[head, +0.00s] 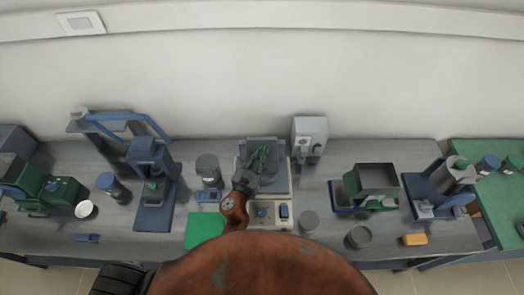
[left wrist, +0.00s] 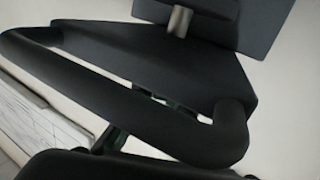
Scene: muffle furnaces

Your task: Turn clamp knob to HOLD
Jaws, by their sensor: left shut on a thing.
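A light grey bench device (head: 279,184) stands at the middle of the bench, with a grey upright part at its back and a front panel with dark controls. My left gripper (head: 264,152), dark with green, is over the back part of this device. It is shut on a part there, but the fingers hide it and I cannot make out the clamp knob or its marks. The left wrist view shows a dark bar bent like a loop (left wrist: 110,95) close up and a small grey metal cylinder (left wrist: 179,21). My right gripper is not in view.
A grey box unit (head: 310,132) stands right of the device. A grey jar (head: 208,168) and a green mat (head: 204,231) are at its left. A blue press (head: 154,165) is further left; a green-and-grey hopper machine (head: 375,181) is to the right.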

